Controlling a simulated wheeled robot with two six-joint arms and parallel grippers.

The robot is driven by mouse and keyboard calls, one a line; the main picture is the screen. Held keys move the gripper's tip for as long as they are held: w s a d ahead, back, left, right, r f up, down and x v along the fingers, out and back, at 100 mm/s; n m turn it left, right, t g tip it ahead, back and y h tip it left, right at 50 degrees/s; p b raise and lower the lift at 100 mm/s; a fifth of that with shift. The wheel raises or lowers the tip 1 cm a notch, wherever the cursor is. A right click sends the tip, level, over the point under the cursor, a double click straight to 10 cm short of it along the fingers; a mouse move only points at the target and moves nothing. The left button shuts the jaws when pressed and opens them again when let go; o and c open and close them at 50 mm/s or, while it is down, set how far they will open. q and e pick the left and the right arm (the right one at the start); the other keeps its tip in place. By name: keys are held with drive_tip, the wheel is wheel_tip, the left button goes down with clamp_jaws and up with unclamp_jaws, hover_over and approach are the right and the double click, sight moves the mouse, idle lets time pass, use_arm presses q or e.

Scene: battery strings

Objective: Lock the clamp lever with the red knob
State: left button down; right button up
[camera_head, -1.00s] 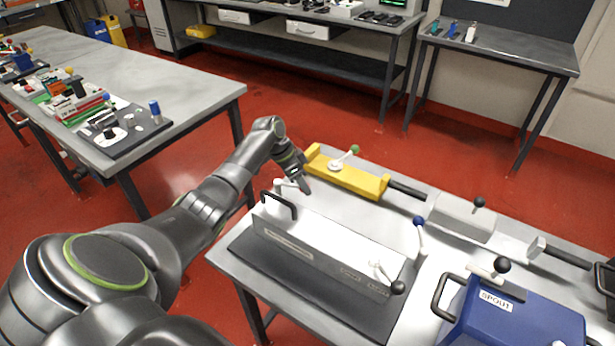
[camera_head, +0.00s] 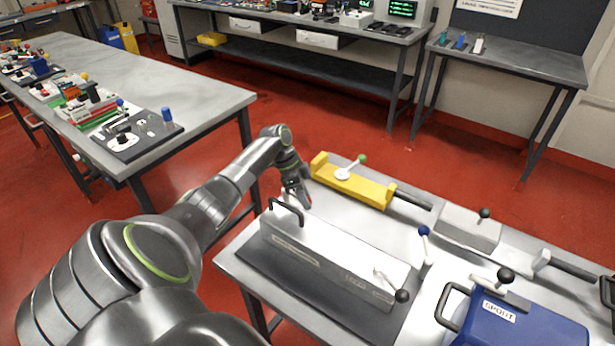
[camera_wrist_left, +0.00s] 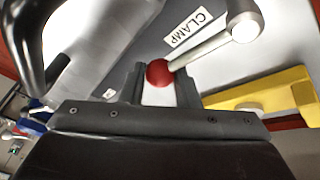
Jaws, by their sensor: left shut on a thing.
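The red knob (camera_wrist_left: 158,73) sits between the fingertips of my left gripper (camera_wrist_left: 160,88) in the left wrist view. The gripper is shut on it. A pale clamp lever (camera_wrist_left: 205,48) runs from the knob up and right to a round pivot (camera_wrist_left: 244,26). A "CLAMP" label (camera_wrist_left: 188,30) lies beside the lever. In the head view my left gripper (camera_head: 301,198) is low over the bench, between the long grey box and the yellow block. A little red of the knob shows at its tip; the lever is mostly hidden there. My right gripper is not seen.
The yellow block (camera_head: 378,192) with a green-knobbed lever stands close behind the gripper. The long grey box (camera_head: 330,255) with a black handle (camera_head: 287,209) is just in front. A blue-knobbed lever (camera_head: 425,243) and a blue "SPOUT" box (camera_head: 535,325) are farther right.

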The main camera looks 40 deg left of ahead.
use_arm(q)
drive_tip(key=shift+s+f, duration=0.1)
drive_tip(key=c, duration=1.1)
unclamp_jaws()
drive_tip(key=shift+a, duration=0.1)
drive_tip(key=b+v, duration=0.3)
drive_tip(key=v, duration=1.4)
drive_tip(key=shift+r, duration=0.3)
drive_tip(key=shift+s+a, duration=0.1)
